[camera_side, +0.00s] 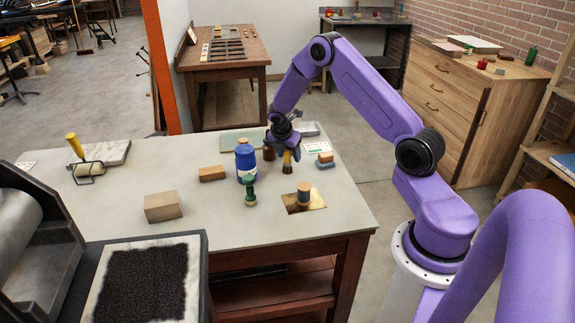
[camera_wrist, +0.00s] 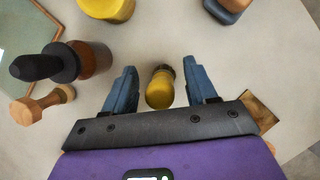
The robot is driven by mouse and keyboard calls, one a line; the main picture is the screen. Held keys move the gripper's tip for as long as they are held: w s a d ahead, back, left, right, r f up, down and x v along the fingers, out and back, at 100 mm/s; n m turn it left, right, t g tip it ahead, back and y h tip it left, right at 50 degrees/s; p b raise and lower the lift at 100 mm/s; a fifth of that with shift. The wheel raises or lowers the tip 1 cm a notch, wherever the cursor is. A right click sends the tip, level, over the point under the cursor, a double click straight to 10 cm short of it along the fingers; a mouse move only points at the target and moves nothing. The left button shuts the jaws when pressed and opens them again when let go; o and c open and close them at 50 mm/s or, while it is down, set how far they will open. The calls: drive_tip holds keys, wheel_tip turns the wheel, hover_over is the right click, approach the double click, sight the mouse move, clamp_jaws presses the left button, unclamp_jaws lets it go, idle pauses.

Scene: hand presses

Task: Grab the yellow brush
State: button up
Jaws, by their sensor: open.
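The yellow brush (camera_side: 287,158) stands on the pale table top, with a yellow handle and a dark lower part. In the wrist view the brush (camera_wrist: 160,88) shows between the two blue fingers, foreshortened from above, with a gap on each side. My gripper (camera_wrist: 161,82) is open, with one finger left and one finger right of the brush. In the side view my gripper (camera_side: 284,145) is low over the table at the brush, and its fingers partly hide the brush's upper end. I cannot tell how far down the fingers reach along it.
A blue bottle (camera_side: 245,160) and a green-handled tool (camera_side: 250,190) stand close by on the left. A dark-capped brown bottle (camera_wrist: 92,60) and a wooden knob (camera_wrist: 40,105) stand left in the wrist view. A yellow object (camera_wrist: 107,8) and a blue-brown block (camera_wrist: 228,8) lie beyond.

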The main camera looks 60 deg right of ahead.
clamp_jaws()
drive_tip(key=shift+r, duration=0.1)
